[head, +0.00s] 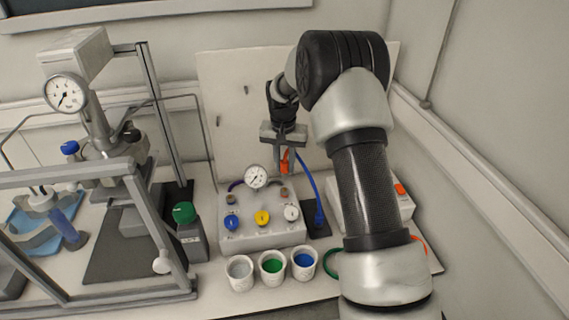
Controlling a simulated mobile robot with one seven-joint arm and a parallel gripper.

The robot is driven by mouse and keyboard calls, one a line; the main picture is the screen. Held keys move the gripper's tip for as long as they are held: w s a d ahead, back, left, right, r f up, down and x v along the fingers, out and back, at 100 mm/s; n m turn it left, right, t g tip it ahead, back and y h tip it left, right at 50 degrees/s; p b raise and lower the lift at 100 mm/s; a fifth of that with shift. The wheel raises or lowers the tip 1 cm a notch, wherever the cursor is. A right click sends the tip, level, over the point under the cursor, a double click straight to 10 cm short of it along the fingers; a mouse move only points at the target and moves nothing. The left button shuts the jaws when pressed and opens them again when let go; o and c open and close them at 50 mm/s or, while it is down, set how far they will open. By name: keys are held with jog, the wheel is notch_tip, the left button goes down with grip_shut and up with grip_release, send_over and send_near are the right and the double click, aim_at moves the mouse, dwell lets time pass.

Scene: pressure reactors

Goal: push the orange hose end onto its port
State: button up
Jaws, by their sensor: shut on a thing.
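The orange hose end (285,163) shows between the fingers of my gripper (285,166), which is shut on it. My gripper points down and holds it above the back right part of the grey valve block (262,237). A small port-like fitting (284,192) stands on the block's top below it, right of the gauge. The hose end appears apart from the block. Its exact tilt and its alignment with the fitting are too small to tell. A blue hose (309,182) runs down just right of the gripper.
The block carries a round gauge (256,177) and blue, yellow and white knobs. Three white cups (272,270) stand in front of it. A green-capped bottle (187,231) and a framed reactor stand left. A white box (404,205) lies right, partly behind my arm.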

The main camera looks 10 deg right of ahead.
aim_at(285, 177)
jog(key=shift+f+b, duration=1.45)
jog(key=shift+f, duration=1.4)
jog(key=shift+b, duration=0.35)
jog(key=shift+f+b, duration=0.45)
jog(key=shift+f, duration=0.2)
jog(key=o, duration=1.1)
jog(key=shift+r, duration=0.1)
jog(key=r, duration=0.5)
jog(key=s+r, duration=0.1)
jog(key=r, duration=0.5)
jog(key=s+a+r, duration=0.1)
jog(key=r, duration=0.5)
jog(key=shift+r, duration=0.15)
